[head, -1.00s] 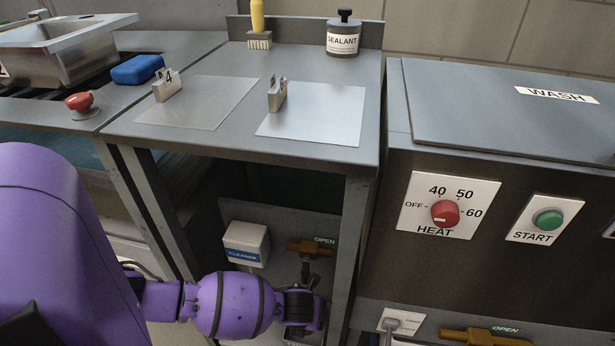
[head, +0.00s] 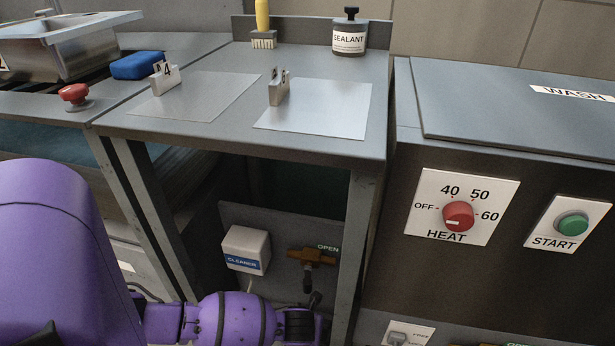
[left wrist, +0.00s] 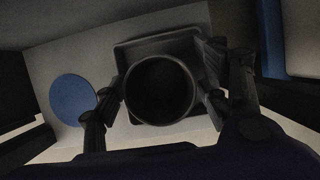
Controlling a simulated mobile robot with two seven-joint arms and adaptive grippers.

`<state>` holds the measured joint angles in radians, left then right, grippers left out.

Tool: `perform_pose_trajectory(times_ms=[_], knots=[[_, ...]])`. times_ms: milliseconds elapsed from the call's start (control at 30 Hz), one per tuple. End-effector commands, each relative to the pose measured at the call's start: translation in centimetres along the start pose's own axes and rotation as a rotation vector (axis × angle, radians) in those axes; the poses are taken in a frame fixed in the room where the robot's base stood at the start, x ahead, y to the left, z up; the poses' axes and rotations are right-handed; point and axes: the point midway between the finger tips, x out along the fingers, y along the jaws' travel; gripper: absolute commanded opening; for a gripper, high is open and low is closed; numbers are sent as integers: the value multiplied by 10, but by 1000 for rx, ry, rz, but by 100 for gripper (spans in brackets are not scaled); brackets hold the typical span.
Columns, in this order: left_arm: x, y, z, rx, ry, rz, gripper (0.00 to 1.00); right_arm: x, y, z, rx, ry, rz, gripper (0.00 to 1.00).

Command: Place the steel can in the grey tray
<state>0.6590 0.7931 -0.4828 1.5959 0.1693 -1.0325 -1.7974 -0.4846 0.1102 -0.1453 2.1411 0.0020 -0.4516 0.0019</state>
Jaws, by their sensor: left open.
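In the left wrist view, a dark, round, open-topped can (left wrist: 160,90) stands between the fingers of my left gripper (left wrist: 160,98), which are spread apart on both sides of it. A dark grey square tray (left wrist: 132,50) shows around the can, and the can appears to be inside its rim. I cannot tell whether the can's base touches the tray. In the head view only my purple left forearm shows at the bottom edge; the left fingers, the can and the tray are not visible there. My right gripper is in neither view.
A cleaner box (head: 245,248) and counter leg (head: 352,225) are near my arm. A blue disc (left wrist: 73,98) lies left of the tray.

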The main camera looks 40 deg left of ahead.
Motion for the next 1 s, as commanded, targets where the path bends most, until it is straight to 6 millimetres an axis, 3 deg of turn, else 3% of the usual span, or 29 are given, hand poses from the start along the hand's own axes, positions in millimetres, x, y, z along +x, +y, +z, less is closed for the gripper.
perform_pose_trajectory(times_ms=[133,267,700,1000], knots=[[-2,0,1,0,0,0,67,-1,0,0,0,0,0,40],[-17,0,2,0,-1,-1,67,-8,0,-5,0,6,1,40],[-105,0,3,0,-3,-2,67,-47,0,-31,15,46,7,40],[-121,0,0,-1,1,0,67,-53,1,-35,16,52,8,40]])
